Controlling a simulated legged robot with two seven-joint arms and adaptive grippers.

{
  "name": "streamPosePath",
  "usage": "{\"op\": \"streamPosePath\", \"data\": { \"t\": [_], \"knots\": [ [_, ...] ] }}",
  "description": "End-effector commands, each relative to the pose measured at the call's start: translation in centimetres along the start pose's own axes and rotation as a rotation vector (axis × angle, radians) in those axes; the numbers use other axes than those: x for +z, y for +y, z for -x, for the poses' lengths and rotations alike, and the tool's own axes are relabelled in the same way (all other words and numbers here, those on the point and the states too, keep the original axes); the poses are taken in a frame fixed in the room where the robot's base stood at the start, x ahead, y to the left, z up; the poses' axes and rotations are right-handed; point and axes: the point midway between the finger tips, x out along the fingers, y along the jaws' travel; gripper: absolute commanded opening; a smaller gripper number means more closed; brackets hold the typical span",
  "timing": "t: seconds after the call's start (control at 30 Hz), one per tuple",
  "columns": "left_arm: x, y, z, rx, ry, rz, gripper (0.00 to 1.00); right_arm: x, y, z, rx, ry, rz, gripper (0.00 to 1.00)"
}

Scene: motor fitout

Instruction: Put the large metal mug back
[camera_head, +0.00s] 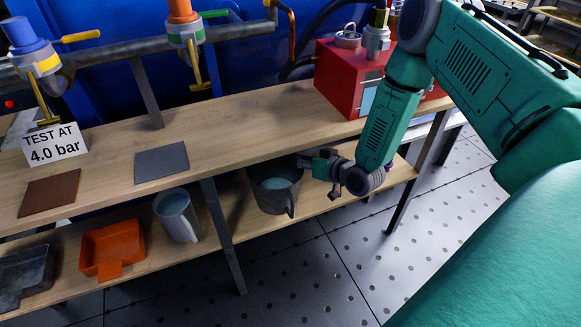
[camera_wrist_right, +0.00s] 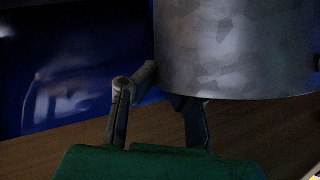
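The large metal mug (camera_head: 270,199) is grey and mottled, with a bluish inside and a handle facing the front. It appears upright on the lower shelf, right of a table leg. In the right wrist view the mug (camera_wrist_right: 235,45) fills the upper right. My right gripper (camera_head: 306,161) is at the mug's right rear side, near its rim. In the right wrist view the gripper's fingers (camera_wrist_right: 168,88) are spread apart. One finger is beside the mug and the other is partly hidden by it; contact is unclear. My left gripper is out of view.
A smaller grey mug (camera_head: 178,216), an orange tray (camera_head: 112,247) and a dark tray (camera_head: 25,275) are on the lower shelf (camera_head: 330,203). Above are a grey mat (camera_head: 161,162), brown mat (camera_head: 50,192), a sign (camera_head: 55,146) and a red box (camera_head: 340,80). Pipes with valves run behind.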

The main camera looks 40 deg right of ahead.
Motion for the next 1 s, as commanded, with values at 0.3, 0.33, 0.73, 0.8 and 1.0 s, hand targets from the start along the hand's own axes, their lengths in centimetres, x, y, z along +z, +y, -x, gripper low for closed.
{"op": "streamPosePath", "data": {
  "t": [0.3,0.33,0.73,0.8,1.0],
  "knots": [
    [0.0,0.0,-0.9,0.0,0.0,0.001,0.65,-1.1,-0.1,-3.0,-0.003,0.006,-0.005,0.0],
    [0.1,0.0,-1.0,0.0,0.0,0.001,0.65,-1.2,-0.1,-3.2,-0.004,0.006,-0.005,0.0],
    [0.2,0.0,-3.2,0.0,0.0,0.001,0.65,1.7,0.7,-5.3,-0.002,0.004,-0.003,0.0],
    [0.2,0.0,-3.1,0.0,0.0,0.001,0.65,1.6,0.7,-5.2,-0.002,0.003,-0.003,0.0],
    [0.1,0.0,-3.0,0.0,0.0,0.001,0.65,1.8,1.0,-5.1,-0.001,-0.002,-0.003,0.26]
  ]
}}
